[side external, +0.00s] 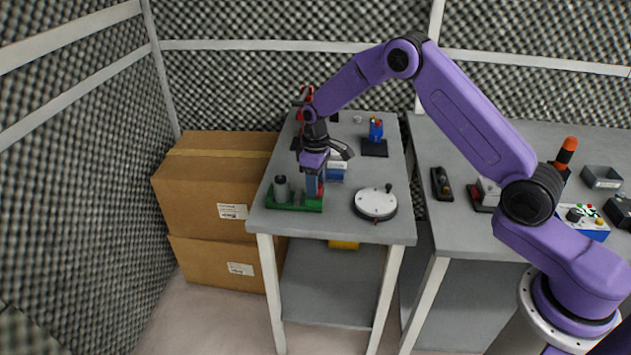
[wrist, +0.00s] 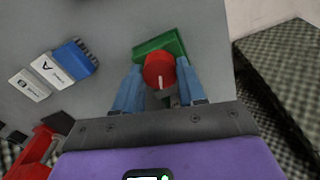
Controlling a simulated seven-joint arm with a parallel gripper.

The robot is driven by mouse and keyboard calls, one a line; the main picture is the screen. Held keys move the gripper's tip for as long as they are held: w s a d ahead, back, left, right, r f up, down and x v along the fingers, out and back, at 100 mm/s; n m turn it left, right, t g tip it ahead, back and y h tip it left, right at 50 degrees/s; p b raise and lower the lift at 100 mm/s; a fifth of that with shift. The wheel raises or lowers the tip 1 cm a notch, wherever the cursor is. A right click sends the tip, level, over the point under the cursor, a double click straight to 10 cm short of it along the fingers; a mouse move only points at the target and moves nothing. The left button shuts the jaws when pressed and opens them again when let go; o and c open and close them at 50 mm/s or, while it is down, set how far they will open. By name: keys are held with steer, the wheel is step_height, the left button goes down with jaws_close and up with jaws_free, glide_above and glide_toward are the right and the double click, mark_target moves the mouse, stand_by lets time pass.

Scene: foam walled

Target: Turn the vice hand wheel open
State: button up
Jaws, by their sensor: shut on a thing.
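The vice is a green body (side external: 292,203) on the near left of the small grey table, with a grey cylinder (side external: 281,188) standing at its left end. In the wrist view its green part (wrist: 160,45) lies beyond the red hand wheel (wrist: 158,68), which carries a white mark pointing toward the bottom of the picture. My gripper (side external: 314,186) reaches down to the vice's right end. In the wrist view its blue fingers (wrist: 160,72) are on either side of the red wheel, shut on it. The fingers and my wrist hide part of the wheel in the side view.
A white round dial (side external: 375,204) with a dark knob stands to the right of the vice. A blue and white block (side external: 336,171) and a dark stand with a blue item (side external: 375,147) are behind. Cardboard boxes (side external: 208,203) stand left of the table.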

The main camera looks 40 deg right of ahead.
steer(key=shift+r+n, duration=0.1)
steer(key=shift+n, duration=1.9)
steer(key=o, duration=1.1)
steer(key=shift+c, duration=0.2)
step_height(320, 180, up, 17)
steer(key=shift+r, duration=0.2)
steer(key=shift+s+a, duration=0.1)
